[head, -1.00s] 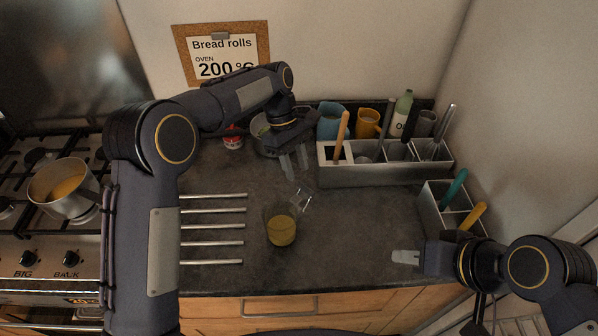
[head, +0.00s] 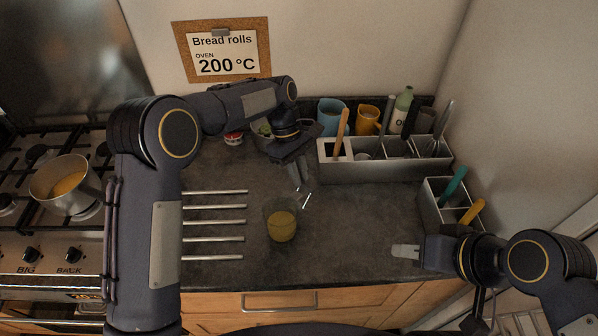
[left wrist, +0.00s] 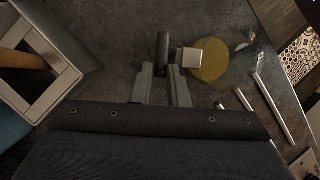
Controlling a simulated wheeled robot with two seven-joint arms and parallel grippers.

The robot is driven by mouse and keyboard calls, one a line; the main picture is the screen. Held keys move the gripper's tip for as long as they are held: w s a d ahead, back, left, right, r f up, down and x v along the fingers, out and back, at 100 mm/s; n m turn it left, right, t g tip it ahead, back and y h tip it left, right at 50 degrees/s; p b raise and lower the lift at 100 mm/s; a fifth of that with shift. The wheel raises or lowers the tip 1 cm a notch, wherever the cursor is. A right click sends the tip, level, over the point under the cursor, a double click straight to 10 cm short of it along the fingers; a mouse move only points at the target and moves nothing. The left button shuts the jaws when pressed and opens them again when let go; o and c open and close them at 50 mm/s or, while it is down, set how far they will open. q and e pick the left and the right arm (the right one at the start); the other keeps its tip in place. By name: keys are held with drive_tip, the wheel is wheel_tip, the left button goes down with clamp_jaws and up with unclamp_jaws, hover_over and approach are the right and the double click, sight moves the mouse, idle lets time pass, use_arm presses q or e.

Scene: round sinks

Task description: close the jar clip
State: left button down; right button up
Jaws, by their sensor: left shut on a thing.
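The jar (head: 282,228) is clear glass with yellow contents and stands upright on the dark counter. In the left wrist view the jar (left wrist: 213,60) is right of the fingertips. The jar clip (head: 306,198) shows as small bright metal parts at the jar's upper right; a pale square part (left wrist: 189,58) lies beside the jar. My left gripper (head: 300,183) reaches down behind the jar. In the wrist view its fingers (left wrist: 162,72) are closed around a dark upright piece, which I take as part of the clip. My right gripper (head: 405,251) is away at the counter's front right.
A grey divided organizer (head: 385,170) with utensils stands behind and right; a smaller one (head: 432,205) stands at the right. Several metal bars (head: 214,222) lie left of the jar. A hob with a pot (head: 65,185) is far left. The counter right of the jar is clear.

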use_arm(q)
drive_tip(key=s+a+t+h+b, duration=0.1)
drive_tip(key=b, duration=0.2)
drive_tip(key=s+a+m+t+h+b, duration=0.1)
drive_tip(key=b, duration=0.3)
drive_tip(key=shift+s+a+r+t+h, duration=0.3)
drive_tip(key=shift+r+t+h, duration=0.05)
drive_tip(key=shift+t+h, duration=0.05)
idle(0.7)
drive_tip(key=c, duration=1.5)
unclamp_jaws()
drive_tip(key=shift+o, duration=0.2)
drive_tip(key=v, duration=0.7)
drive_tip(key=shift+a+r+b, duration=0.15)
drive_tip(key=shift+r+b, duration=0.2)
drive_tip(key=shift+b, duration=0.05)
